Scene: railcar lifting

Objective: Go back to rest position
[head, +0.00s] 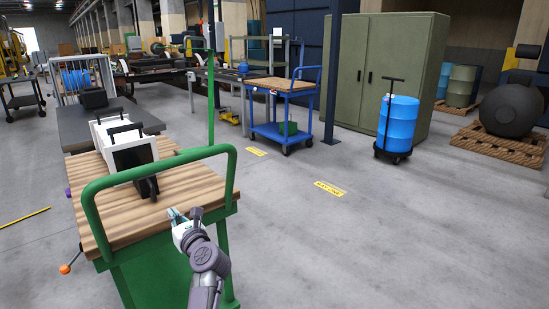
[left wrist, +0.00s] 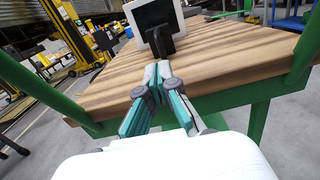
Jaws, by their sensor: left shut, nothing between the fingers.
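My left gripper (head: 176,214) is at the near edge of the wooden top of a green cart (head: 186,199), by the cart's green handle rail (head: 160,163). In the left wrist view my left gripper (left wrist: 158,70) has its fingers together, with nothing between them. They point towards a white box with a dark panel (head: 133,158) that stands on the cart; the box also shows in the left wrist view (left wrist: 178,14). A gap between fingertips and box is hard to judge. My right gripper is not in view.
A dark grey table (head: 75,126) stands behind the green cart. A blue cart (head: 267,131), a blue drum on a dolly (head: 398,122) and a green cabinet (head: 424,71) stand farther off. The grey floor (head: 360,240) to the right of the cart is clear.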

